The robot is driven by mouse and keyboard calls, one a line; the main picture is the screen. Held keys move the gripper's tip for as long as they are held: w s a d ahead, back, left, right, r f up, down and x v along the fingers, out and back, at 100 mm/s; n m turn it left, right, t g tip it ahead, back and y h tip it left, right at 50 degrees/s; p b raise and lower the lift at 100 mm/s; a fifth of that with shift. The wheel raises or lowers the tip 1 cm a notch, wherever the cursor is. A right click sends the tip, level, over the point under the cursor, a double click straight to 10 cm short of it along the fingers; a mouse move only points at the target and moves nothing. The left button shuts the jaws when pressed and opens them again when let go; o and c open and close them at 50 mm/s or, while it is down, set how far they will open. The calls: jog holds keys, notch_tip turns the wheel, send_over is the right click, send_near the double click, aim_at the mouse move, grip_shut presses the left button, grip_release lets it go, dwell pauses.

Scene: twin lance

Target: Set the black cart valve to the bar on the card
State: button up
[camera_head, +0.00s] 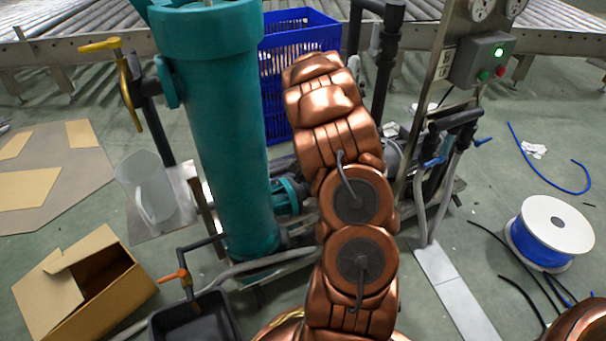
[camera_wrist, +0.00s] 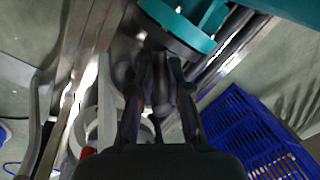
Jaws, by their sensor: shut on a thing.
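My gripper (camera_wrist: 160,68) shows in the wrist view with its two dark fingers close together. They are shut on a dark part (camera_wrist: 160,98) that seems to be the black cart valve; its shape and angle are too dark to read. In the head view my copper arm hides the gripper and this valve. A small white label (camera_head: 446,63) with dark marks is on the metal post, too small to read; I cannot tell whether it is the card with the bar. The teal cylinder (camera_head: 222,130) of the cart stands left of my arm, and its teal flange (camera_wrist: 180,28) is above the fingers.
A yellow-handled valve (camera_head: 100,45) and an orange-handled valve (camera_head: 173,275) are at the left. A blue crate (camera_head: 285,65) is behind the cart. A control box (camera_head: 482,62) with a green light is on the post. A cable spool (camera_head: 552,230) stands at right; black hoses lie nearby.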

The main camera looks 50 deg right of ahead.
grip_shut()
jog(key=shift+r, duration=0.1)
jog(key=shift+w+a+r+p, duration=0.1)
jog(key=shift+p, duration=0.6)
jog(key=shift+w+m+p, duration=0.15)
jog(key=shift+m+p, duration=0.35)
jog(key=shift+p, duration=0.1)
jog(key=shift+f, duration=0.2)
jog(key=o, duration=0.6)
grip_release()
jog(key=shift+o, duration=0.2)
